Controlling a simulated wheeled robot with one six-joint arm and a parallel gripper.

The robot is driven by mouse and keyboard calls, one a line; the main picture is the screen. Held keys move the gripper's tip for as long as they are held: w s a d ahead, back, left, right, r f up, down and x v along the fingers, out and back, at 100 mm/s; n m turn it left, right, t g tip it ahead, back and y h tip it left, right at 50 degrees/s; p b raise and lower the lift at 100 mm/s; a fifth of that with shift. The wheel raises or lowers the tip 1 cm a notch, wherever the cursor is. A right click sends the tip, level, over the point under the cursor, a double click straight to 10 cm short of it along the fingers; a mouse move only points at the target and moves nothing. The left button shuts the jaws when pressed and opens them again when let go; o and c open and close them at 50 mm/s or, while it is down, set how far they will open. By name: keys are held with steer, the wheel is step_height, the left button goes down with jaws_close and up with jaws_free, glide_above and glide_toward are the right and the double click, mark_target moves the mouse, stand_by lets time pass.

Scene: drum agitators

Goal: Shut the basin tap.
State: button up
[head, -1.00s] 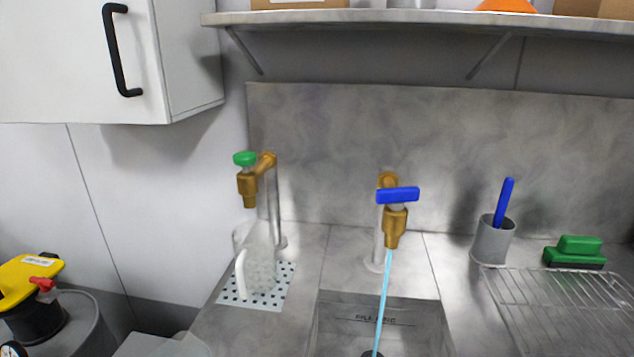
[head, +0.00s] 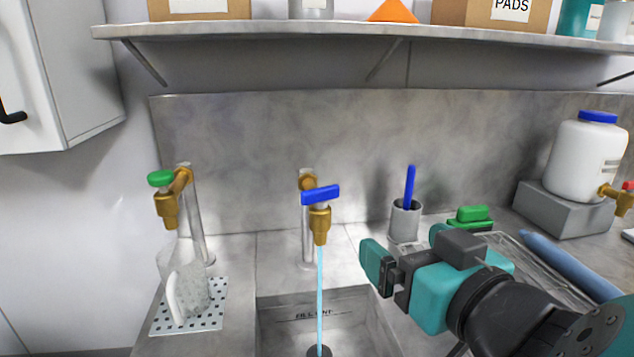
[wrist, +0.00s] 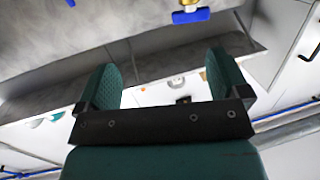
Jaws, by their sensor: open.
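The basin tap (head: 319,222) is brass with a blue bar handle (head: 321,194), which lies crosswise over the spout, slightly tilted. A thin blue stream of water (head: 320,290) runs from it into the sunken basin (head: 375,310). My gripper (head: 378,265) is in front and to the right of the tap, lower than the handle and apart from it. In the wrist view, my gripper (wrist: 163,82) is open, with nothing between its two teal fingers. The blue handle (wrist: 190,16) shows there at the top edge, beyond the fingertips.
A second tap with a green handle (head: 160,178) stands left, above a jug (head: 188,295) on a perforated plate. A grey cup with a blue brush (head: 405,220) stands behind my gripper. A shelf (head: 300,28) runs overhead. A white container (head: 588,160) stands right.

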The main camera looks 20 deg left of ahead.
mark_target(322, 193)
steer(key=w+a+p, duration=0.3)
steer(key=a+p, duration=0.2)
steer(key=w+a+r+n+y+p, duration=0.1)
steer(key=w+a+p, duration=0.1)
steer(key=a+p, duration=0.2)
steer(key=w+a+y+p, duration=0.1)
steer(key=w+a+p, duration=0.2)
steer(key=a+p, duration=0.2)
steer(key=shift+w+a+r+n+g+p, duration=0.3)
steer(key=shift+r+n+p, duration=0.05)
steer(key=shift+n, duration=0.05)
steer(key=shift+w+a+f, duration=0.2)
steer(key=shift+w+a, duration=0.15)
steer(key=shift+a, duration=0.05)
steer(key=c, duration=0.9)
steer(key=shift+f, duration=0.1)
steer(key=shift+c, duration=0.2)
